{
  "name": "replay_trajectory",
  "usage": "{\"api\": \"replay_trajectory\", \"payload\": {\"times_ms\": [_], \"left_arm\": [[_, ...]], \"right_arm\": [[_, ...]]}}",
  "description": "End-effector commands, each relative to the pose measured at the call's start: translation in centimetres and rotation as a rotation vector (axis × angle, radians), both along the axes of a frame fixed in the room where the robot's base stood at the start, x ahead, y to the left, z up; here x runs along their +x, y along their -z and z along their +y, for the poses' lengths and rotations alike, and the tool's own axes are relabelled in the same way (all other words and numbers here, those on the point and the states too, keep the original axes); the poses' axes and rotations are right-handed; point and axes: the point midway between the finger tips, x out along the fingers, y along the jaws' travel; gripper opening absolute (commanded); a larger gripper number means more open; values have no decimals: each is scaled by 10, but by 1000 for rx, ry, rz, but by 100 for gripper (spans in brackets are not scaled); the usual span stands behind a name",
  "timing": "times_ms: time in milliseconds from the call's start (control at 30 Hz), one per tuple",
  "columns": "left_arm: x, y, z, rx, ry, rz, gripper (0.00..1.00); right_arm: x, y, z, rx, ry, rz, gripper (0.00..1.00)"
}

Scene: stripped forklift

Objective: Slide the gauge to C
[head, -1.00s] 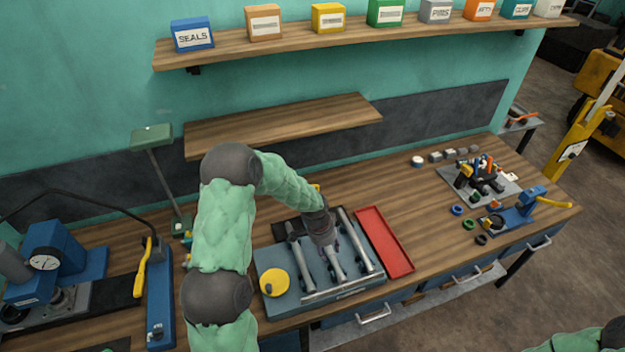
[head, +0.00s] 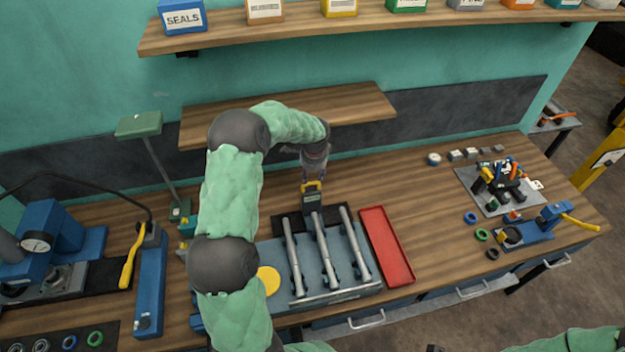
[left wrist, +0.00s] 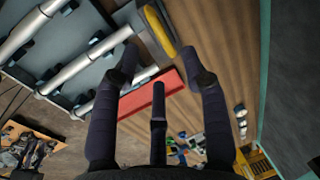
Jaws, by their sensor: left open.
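A black gauge with a yellow handle (head: 312,188) stands at the back end of a blue-grey fixture (head: 270,252), near its middle rod. I take this to be the gauge; no letter C is readable. Three silver rods (head: 322,252) lie side by side on the fixture, running front to back. My left gripper (head: 314,175) is open, just above and behind the yellow handle in the head view. In the left wrist view the spread fingers (left wrist: 160,62) hold nothing, and the yellow handle (left wrist: 160,32) shows beyond them. Contact cannot be told. My right gripper is not visible.
A red tray (head: 386,246) lies right of the fixture, and a yellow disc (head: 268,279) sits at its front left. A low shelf (head: 350,106) is close behind my left arm. A lamp (head: 140,126) stands left.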

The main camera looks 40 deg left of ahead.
Motion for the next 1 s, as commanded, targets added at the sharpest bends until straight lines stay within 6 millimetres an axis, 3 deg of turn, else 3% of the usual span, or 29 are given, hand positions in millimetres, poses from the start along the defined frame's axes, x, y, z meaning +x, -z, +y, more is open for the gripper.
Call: {"api": "replay_trajectory", "payload": {"times_ms": [300, 733, 767, 900, 1000], "left_arm": [[6, 43, 7, -1, -2, -1, 45], [7, 53, 8, -1, -2, -2, 45], [7, 53, 8, -1, -2, -2, 39], [7, 53, 8, -1, -1, -2, 0], [7, 53, 8, -1, -1, -2, 0]], "right_arm": [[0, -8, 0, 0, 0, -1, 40], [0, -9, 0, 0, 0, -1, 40], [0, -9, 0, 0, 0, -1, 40], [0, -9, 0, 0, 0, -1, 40], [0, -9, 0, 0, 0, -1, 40]]}}
